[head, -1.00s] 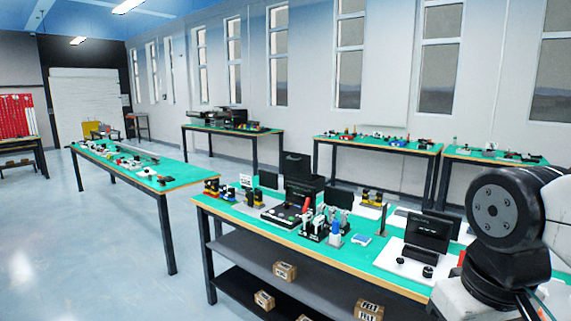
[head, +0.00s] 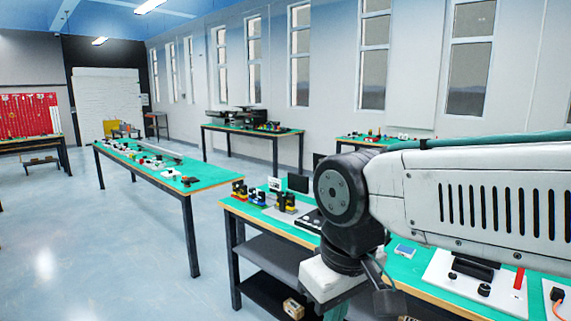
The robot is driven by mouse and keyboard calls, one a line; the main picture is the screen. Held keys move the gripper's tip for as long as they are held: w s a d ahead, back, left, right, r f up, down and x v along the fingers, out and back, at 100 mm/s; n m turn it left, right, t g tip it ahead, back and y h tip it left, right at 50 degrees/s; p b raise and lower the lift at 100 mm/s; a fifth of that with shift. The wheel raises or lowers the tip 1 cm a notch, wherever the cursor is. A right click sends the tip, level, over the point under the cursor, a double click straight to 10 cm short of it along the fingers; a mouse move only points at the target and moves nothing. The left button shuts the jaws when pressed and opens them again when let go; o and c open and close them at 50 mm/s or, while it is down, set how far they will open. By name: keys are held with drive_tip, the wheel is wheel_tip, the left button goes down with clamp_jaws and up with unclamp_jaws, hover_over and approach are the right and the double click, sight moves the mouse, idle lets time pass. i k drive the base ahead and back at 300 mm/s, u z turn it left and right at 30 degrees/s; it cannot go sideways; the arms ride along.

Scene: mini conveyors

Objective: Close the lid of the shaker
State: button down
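I cannot tell for sure which thing is the shaker. A white flat base (head: 440,264) with two black knobs and a black part stands on the near green table (head: 404,268). My arm covers most of the black part, so no lid can be made out. My arm's large white link crosses the right half of the head view, in front of the table. Its far part points down past the lower edge, and my gripper cannot be made out.
Yellow-and-black parts (head: 285,203) stand at the near table's left end, and a small blue-and-white box (head: 404,250) lies on it. A carton (head: 293,308) sits on the shelf below. Another long green table (head: 205,174) stands at left. The floor (head: 110,255) at left is clear.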

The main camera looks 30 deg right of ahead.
sight(316, 158)
drive_tip(key=u, duration=0.1)
drive_tip(key=i, duration=0.65)
drive_tip(key=z, duration=0.65)
drive_tip(key=i, duration=0.85)
drive_tip(key=z, duration=0.7)
